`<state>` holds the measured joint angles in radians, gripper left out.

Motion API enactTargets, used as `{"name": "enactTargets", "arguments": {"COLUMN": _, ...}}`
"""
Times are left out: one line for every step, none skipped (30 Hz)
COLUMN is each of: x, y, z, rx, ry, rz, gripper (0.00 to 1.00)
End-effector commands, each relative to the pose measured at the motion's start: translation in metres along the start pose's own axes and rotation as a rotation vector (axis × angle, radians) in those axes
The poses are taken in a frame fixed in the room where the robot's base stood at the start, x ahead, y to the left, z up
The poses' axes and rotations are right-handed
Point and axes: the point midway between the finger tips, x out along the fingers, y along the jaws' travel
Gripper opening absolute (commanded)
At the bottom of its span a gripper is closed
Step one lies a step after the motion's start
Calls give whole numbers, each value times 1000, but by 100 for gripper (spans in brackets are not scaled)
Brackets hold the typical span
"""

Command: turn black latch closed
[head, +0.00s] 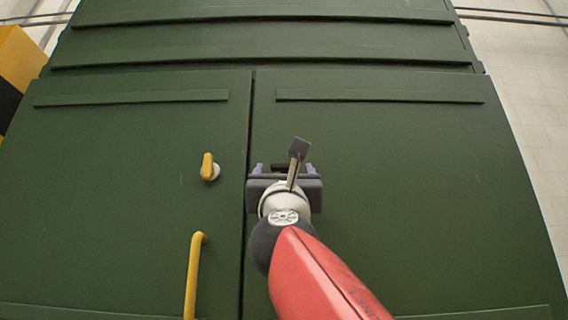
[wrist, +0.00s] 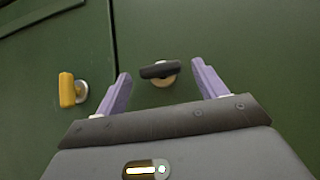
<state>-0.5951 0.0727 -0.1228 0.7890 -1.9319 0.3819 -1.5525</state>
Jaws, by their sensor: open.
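The black latch (wrist: 159,69) is a short dark bar on a round, pale metal base, fixed to the right green door. In the wrist view the bar lies nearly horizontal. My gripper (wrist: 160,83) is open, with its two purple fingers on either side of the latch and apart from it. In the head view my gripper (head: 285,168) is in front of the right door near the seam, and the black latch (head: 280,167) is mostly hidden behind it.
A yellow latch (head: 208,167) stands upright on the left green door (head: 120,200), and it also shows in the wrist view (wrist: 67,89). A yellow handle (head: 193,275) is below it. A yellow and black block (head: 18,60) is at far left.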

Motion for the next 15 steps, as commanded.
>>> {"name": "enactTargets", "arguments": {"x": 5, "y": 0, "z": 1, "rx": 0, "ry": 0, "rz": 0, "gripper": 71}}
{"name": "enactTargets", "arguments": {"x": 6, "y": 0, "z": 1, "rx": 0, "ry": 0, "rz": 1, "gripper": 71}}
{"name": "enactTargets", "arguments": {"x": 6, "y": 0, "z": 0, "rx": 0, "ry": 0, "rz": 1, "gripper": 71}}
{"name": "enactTargets", "arguments": {"x": 6, "y": 0, "z": 0, "rx": 0, "ry": 0, "rz": 1, "gripper": 71}}
{"name": "enactTargets", "arguments": {"x": 6, "y": 0, "z": 0, "rx": 0, "ry": 0, "rz": 1, "gripper": 71}}
{"name": "enactTargets", "arguments": {"x": 6, "y": 0, "z": 0, "rx": 0, "ry": 0, "rz": 1, "gripper": 71}}
{"name": "enactTargets", "arguments": {"x": 6, "y": 0, "z": 0, "rx": 0, "ry": 0, "rz": 1, "gripper": 71}}
{"name": "enactTargets", "arguments": {"x": 6, "y": 0, "z": 0, "rx": 0, "ry": 0, "rz": 1, "gripper": 71}}
{"name": "enactTargets", "arguments": {"x": 6, "y": 0, "z": 0, "rx": 0, "ry": 0, "rz": 1, "gripper": 71}}
{"name": "enactTargets", "arguments": {"x": 6, "y": 0, "z": 0, "rx": 0, "ry": 0, "rz": 1, "gripper": 71}}
{"name": "enactTargets", "arguments": {"x": 6, "y": 0, "z": 0, "rx": 0, "ry": 0, "rz": 1, "gripper": 68}}
{"name": "enactTargets", "arguments": {"x": 6, "y": 0, "z": 0, "rx": 0, "ry": 0, "rz": 1, "gripper": 63}}
{"name": "enactTargets", "arguments": {"x": 6, "y": 0, "z": 0, "rx": 0, "ry": 0, "rz": 1, "gripper": 59}}
{"name": "enactTargets", "arguments": {"x": 6, "y": 0, "z": 0, "rx": 0, "ry": 0, "rz": 1, "gripper": 55}}
{"name": "enactTargets", "arguments": {"x": 6, "y": 0, "z": 0, "rx": 0, "ry": 0, "rz": 1, "gripper": 50}}
